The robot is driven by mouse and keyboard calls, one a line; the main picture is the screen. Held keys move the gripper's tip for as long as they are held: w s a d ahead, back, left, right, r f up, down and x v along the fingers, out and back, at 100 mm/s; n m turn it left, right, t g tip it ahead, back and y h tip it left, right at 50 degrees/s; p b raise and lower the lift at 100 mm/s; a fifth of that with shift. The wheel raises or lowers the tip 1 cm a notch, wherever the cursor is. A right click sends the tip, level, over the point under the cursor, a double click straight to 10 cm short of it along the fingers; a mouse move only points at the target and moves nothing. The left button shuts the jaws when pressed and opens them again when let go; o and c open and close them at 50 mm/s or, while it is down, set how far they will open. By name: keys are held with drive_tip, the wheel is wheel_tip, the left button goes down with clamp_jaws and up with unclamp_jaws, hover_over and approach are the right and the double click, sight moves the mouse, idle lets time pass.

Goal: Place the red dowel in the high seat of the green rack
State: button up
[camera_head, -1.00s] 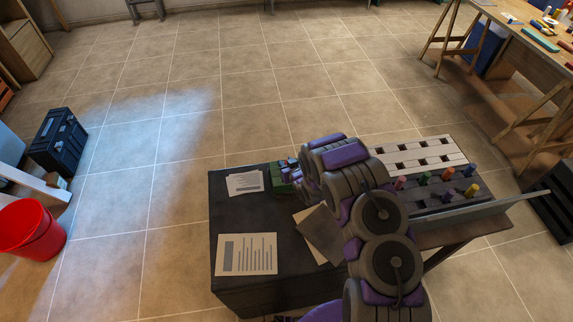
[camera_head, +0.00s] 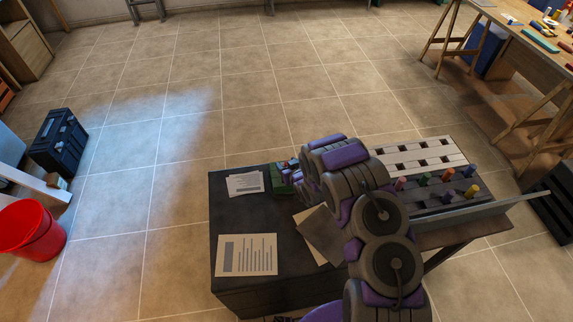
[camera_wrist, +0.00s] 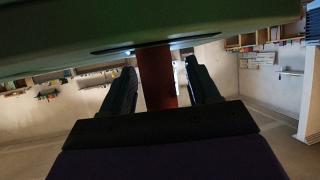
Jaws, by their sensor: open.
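The red dowel (camera_wrist: 156,88) stands between the two fingers of my gripper (camera_wrist: 160,72) in the wrist view. The fingers are open, with a gap on each side of the dowel. One end of the dowel meets the green rack (camera_wrist: 60,45), by a dark opening in its face; how deep it sits I cannot tell. In the head view the green rack (camera_head: 279,184) stands at the back right of the black-topped stand, partly hidden by my arm. My gripper is mostly hidden there, so which seat the dowel is at is unclear.
Papers (camera_head: 247,255) lie on the black stand (camera_head: 225,215). To the right, a white board with square holes (camera_head: 420,155) and a grey one with several coloured pegs (camera_head: 447,175) stand close to my arm. Open floor lies beyond.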

drive_tip(key=p+v, duration=0.1)
drive_tip(key=v, duration=1)
drive_tip(key=shift+s, duration=0.25)
drive_tip(key=shift+d+r, duration=0.15)
drive_tip(key=d+r+m+g+h, duration=0.15)
drive_tip(key=d+r+h, duration=0.25)
drive_tip(key=d+r, duration=0.5)
drive_tip(key=s+d+r+m+g+h, duration=0.25)
drive_tip(key=s+d+r+g, duration=0.2)
drive_tip(key=s+r, duration=0.45)
drive_tip(key=s+a+r+g, duration=0.1)
drive_tip(key=s+r, duration=0.4)
drive_tip(key=s, duration=0.6)
drive_tip(key=s+a+r+g+y, duration=0.1)
drive_tip(key=s+r+g, duration=0.3)
drive_tip(key=s, duration=0.8)
drive_tip(key=s+a+r+g, duration=0.1)
drive_tip(key=s+r+g, duration=0.1)
drive_tip(key=s+r, duration=0.4)
drive_tip(key=s, duration=0.5)
drive_tip(key=shift+s+m, duration=0.15)
drive_tip(key=shift+m, duration=0.25)
